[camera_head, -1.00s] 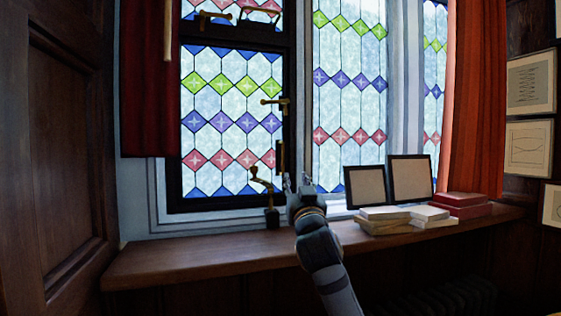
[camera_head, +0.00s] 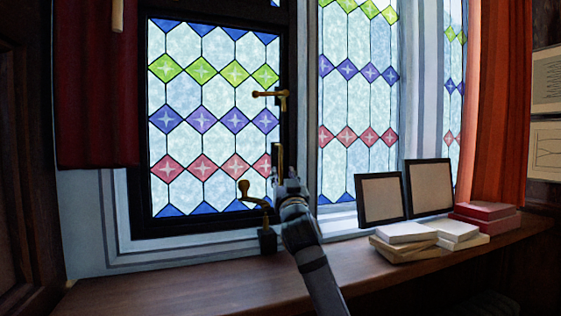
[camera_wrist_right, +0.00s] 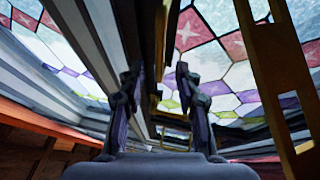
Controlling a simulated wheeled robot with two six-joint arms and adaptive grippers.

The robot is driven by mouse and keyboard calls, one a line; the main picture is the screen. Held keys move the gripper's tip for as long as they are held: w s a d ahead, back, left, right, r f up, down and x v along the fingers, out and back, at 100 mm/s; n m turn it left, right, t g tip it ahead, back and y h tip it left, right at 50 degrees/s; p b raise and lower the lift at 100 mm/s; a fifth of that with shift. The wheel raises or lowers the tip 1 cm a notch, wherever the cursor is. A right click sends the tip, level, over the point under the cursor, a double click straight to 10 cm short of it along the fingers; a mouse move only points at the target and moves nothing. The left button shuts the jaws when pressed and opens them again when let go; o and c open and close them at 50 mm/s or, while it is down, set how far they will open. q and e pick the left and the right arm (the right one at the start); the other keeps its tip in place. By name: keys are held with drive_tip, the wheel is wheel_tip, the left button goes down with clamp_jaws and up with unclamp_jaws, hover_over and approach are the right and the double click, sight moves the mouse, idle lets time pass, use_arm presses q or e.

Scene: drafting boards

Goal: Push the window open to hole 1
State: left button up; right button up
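The window (camera_head: 215,98) is a black-framed casement with coloured diamond panes, seen in the head view. A brass handle (camera_head: 270,94) is on its right stile. Below it a vertical brass bar (camera_head: 277,155) runs along the frame. I cannot tell whether the window stands ajar, and hole 1 cannot be made out. My right gripper (camera_head: 286,178) is at the bar's lower end, near the window's lower right corner. In the wrist view its two fingers (camera_wrist_right: 160,92) stand apart, with brass parts visible beyond the gap; contact is unclear. My left gripper is not in view.
A brass crank on a black base (camera_head: 267,240) stands on the wooden sill (camera_head: 190,279), just left of my right arm. Two dark picture frames (camera_head: 381,200), white books (camera_head: 405,232) and red boxes (camera_head: 486,216) stand to the right. Red curtains (camera_head: 95,90) hang at the left.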

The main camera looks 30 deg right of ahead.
sight(281, 166)
drive_tip(key=p+x, duration=0.1)
drive_tip(key=x, duration=0.4)
drive_tip(key=shift+r+p, duration=0.15)
drive_tip(key=shift+p, duration=0.2)
drive_tip(key=shift+w+d, duration=0.15)
drive_tip(key=shift+w, duration=0.15)
drive_tip(key=shift+c, duration=0.4)
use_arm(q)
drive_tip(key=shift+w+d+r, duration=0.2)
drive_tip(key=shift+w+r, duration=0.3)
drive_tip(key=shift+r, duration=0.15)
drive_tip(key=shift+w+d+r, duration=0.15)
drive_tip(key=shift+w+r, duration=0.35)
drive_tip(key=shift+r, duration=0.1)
use_arm(e)
drive_tip(key=shift+s, duration=0.1)
clamp_jaws()
